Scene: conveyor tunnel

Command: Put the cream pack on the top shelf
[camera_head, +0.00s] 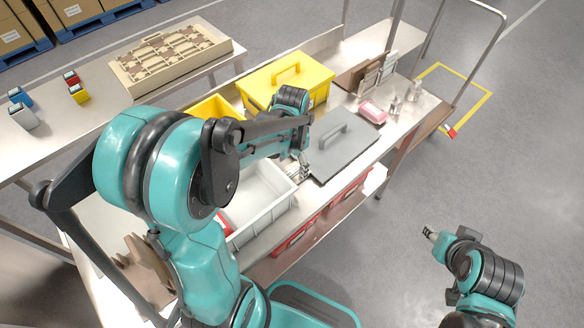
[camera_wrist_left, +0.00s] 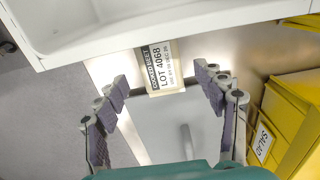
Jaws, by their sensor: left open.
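The cream pack (camera_wrist_left: 160,68) lies flat on the metal bench top, its black-and-white label reading LOT 4068. It is between the white tray and the grey lid. In the head view it is mostly hidden by my left gripper (camera_head: 303,168). In the left wrist view my left gripper (camera_wrist_left: 164,82) is open, its fingertips on either side of the pack in the picture, with visible gaps; I cannot tell its height above the bench. My right gripper (camera_head: 430,233) is over the floor at the right, too small to read. I cannot pick out which surface is the top shelf.
A white tray (camera_head: 285,193) and a grey lid (camera_head: 342,147) with a raised handle flank the pack. A yellow lidded box (camera_head: 310,88) stands behind, a pink item (camera_head: 373,112) further right. Red bins (camera_head: 296,239) sit below the bench top. The floor at right is open.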

